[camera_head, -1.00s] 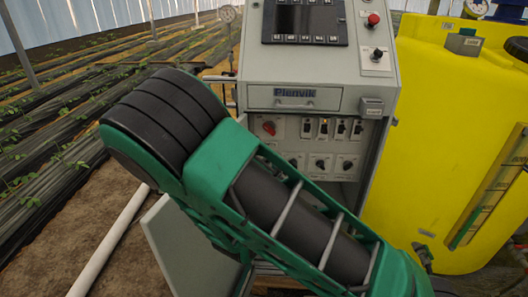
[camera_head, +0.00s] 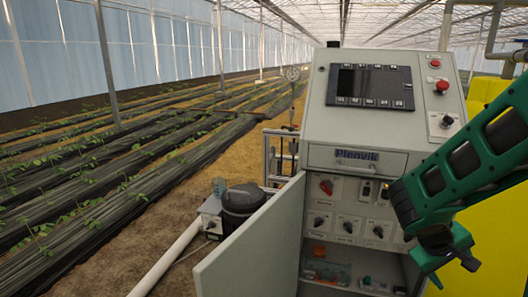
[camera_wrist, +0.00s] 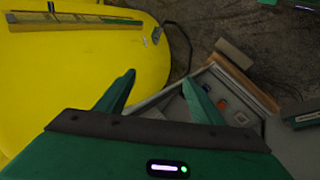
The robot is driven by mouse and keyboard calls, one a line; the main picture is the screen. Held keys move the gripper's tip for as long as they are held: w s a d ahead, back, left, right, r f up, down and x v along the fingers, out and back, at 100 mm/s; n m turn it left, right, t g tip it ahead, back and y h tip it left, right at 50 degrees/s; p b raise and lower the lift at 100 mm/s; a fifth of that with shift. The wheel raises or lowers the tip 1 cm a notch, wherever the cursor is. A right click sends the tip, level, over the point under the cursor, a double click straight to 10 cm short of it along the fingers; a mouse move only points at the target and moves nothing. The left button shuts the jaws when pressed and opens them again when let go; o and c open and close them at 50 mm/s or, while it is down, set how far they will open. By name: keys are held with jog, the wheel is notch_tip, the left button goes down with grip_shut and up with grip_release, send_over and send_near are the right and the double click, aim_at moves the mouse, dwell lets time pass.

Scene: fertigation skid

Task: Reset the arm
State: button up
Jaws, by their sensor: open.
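My gripper (camera_head: 447,268) hangs at the lower right of the head view, in front of the right side of the grey control cabinet (camera_head: 318,122). My green arm reaches in from the right edge. In the wrist view my gripper (camera_wrist: 163,92) has its two green fingers spread apart, with nothing between them. The yellow tank (camera_wrist: 75,75) shows beyond the left finger, and part of the open cabinet with switches lies beyond the right finger.
The cabinet door (camera_head: 250,248) hangs open toward the lower left. A yellow tank (camera_head: 492,235) stands at the right, partly behind my arm. A dark canister (camera_head: 243,205) and a white pipe (camera_head: 165,262) are left of the cabinet. Plant rows fill the left.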

jog(key=s+a+r+m+y, duration=0.3)
jog(key=s, duration=0.6)
jog(key=s+a+r+m+g+y, duration=0.1)
jog(key=s+a+r+m+y, duration=0.2)
jog(key=s, duration=0.6)
jog(key=shift+a+r+m+y, duration=0.35)
jog(key=shift+a+m+y, duration=0.25)
jog(key=shift+m+y, duration=0.15)
jog(key=shift+w+f+g, duration=0.25)
jog(key=shift+w+g, duration=0.05)
jog(key=shift+w, duration=0.3)
jog(key=shift+c, duration=0.5)
